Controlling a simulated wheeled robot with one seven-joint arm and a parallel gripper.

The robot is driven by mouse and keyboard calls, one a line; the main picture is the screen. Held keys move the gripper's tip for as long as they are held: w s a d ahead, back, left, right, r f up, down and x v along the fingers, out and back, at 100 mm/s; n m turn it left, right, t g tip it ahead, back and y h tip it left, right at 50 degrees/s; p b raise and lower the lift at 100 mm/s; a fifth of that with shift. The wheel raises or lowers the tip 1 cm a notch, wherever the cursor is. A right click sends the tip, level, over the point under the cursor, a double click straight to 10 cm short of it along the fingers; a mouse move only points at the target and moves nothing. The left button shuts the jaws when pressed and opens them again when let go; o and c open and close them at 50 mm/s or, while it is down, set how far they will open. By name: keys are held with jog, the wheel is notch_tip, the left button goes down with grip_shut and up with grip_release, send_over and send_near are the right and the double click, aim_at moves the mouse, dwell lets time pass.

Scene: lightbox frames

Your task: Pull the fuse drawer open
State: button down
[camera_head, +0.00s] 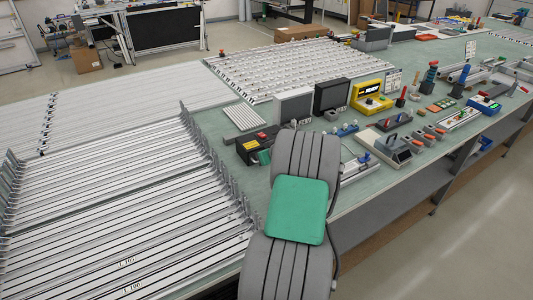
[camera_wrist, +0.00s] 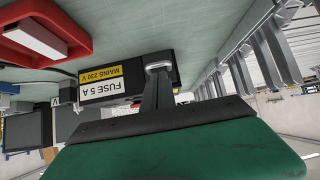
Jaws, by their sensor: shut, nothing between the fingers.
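A black box (camera_wrist: 128,90) shows in the wrist view with a yellow "MAINS 230 V" label and a white "FUSE 5 A" label. A pale metal loop, seemingly the fuse drawer's handle (camera_wrist: 158,65), sits at its right end. My gripper (camera_wrist: 157,80) is shut, and its dark fingers reach up to the loop. I cannot tell whether the tips are inside the loop or only against it. No drawer gap is clear to see. In the head view the black box (camera_head: 250,148) stands on the bench left of my arm, which hides part of the area.
A red tray (camera_wrist: 75,25) lies close by in the wrist view. Grey upright slats (camera_wrist: 260,55) stand on the right. In the head view, a white panel (camera_head: 293,105), a black panel (camera_head: 331,95) and a yellow instrument (camera_head: 371,97) stand behind the box on the bench.

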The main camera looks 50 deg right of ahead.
jog(key=shift+x, duration=1)
jog(key=s, duration=0.2)
jog(key=s+a+b, duration=0.1)
jog(key=s, duration=0.1)
jog(key=s+b, duration=0.1)
jog(key=shift+s+a, duration=0.35)
jog(key=shift+s, duration=0.05)
jog(key=shift+s+a, duration=0.1)
jog(key=shift+s, duration=0.05)
jog(key=shift+r, duration=0.1)
